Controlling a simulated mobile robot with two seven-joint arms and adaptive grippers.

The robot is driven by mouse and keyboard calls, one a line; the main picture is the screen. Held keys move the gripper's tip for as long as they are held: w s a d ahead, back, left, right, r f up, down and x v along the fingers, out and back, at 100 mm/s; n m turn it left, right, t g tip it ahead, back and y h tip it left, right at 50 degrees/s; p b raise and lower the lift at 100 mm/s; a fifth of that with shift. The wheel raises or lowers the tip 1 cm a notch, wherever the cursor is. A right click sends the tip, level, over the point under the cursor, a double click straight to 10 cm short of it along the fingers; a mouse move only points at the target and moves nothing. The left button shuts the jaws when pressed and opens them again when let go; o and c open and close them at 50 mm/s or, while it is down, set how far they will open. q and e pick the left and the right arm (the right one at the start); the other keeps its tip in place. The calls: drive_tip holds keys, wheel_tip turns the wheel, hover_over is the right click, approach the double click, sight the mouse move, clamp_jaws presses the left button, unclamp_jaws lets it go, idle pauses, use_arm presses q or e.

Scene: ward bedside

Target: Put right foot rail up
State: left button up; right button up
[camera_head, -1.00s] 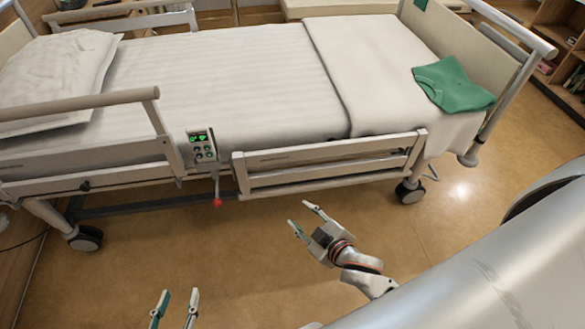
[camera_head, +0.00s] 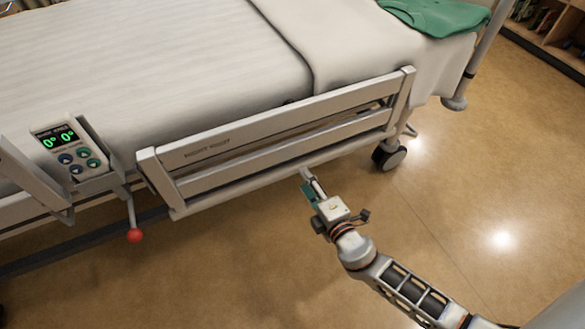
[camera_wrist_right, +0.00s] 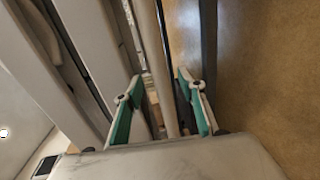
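The foot rail on the near side of the bed (camera_head: 275,122) is a pale frame with long horizontal bars. It hangs low, its top bar about level with the mattress. My right gripper (camera_head: 307,180) is at the rail's lower edge, right of its middle. In the right wrist view the open gripper (camera_wrist_right: 161,80) has its green-padded fingers on either side of a long pale bar (camera_wrist_right: 156,48). Gaps show beside the bar, and I cannot tell whether either finger touches it. My left gripper is out of view.
A control panel with a green display (camera_head: 68,148) is left of the rail. A lever with a red knob (camera_head: 135,236) hangs below it. A bed caster (camera_head: 390,157) stands right of my gripper. A green cloth (camera_head: 436,16) lies on the bed. The near floor is clear.

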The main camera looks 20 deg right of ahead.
sight(296, 167)
drive_tip(key=w, duration=0.2)
drive_tip(key=w+f, duration=0.1)
drive_tip(key=w, duration=0.1)
drive_tip(key=w+b, duration=0.1)
drive_tip(key=w, duration=0.2)
drive_tip(key=shift+a+f, duration=0.1)
drive_tip(key=shift+f, duration=0.05)
drive_tip(key=shift+c, duration=0.5)
clamp_jaws()
